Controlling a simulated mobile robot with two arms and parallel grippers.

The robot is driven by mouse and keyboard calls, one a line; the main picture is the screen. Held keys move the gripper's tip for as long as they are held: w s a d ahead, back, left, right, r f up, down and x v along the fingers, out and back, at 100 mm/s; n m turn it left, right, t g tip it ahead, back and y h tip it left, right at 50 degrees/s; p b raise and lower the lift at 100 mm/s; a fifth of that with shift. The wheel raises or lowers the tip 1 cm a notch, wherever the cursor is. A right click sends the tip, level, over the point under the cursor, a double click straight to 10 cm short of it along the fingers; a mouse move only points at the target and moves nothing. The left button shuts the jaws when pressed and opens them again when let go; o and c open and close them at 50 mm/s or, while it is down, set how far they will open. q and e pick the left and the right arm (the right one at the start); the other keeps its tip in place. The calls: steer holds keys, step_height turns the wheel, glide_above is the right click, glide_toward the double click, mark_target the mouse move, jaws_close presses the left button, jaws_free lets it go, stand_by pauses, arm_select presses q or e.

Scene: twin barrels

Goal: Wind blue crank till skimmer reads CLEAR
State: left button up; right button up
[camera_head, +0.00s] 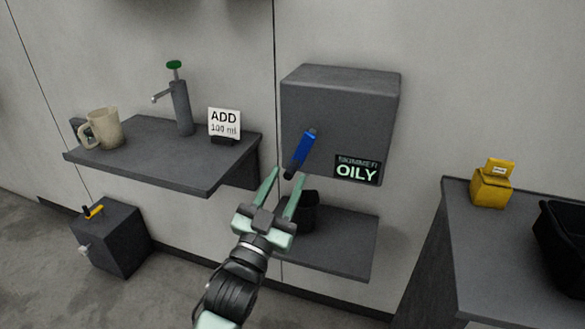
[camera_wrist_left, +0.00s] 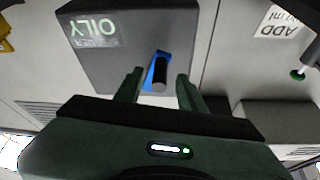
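The skimmer is a dark grey box (camera_head: 340,105) on the wall, and its display (camera_head: 357,170) reads OILY. The blue crank (camera_head: 304,148) is on its front near the lower left, with a dark knob at its lower end. My left gripper (camera_head: 286,176) is open just below and in front of the crank, its fingers pointing up at it. In the left wrist view, the dark knob (camera_wrist_left: 160,72) shows between the two open fingers, with the blue arm (camera_wrist_left: 152,76) behind it. I cannot tell whether the fingers touch it. My right gripper is not in view.
A dark cup (camera_head: 309,212) stands on the lower shelf (camera_head: 350,245) behind my gripper. The left shelf (camera_head: 160,165) holds a beige jug (camera_head: 104,129), a pump (camera_head: 181,105) and an ADD 100 ml sign (camera_head: 224,124). A yellow container (camera_head: 491,188) stands on the right counter (camera_head: 510,260).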

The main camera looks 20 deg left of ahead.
mark_target(291, 171)
arm_select(q)
steer(key=shift+x, duration=1.6)
jaws_close()
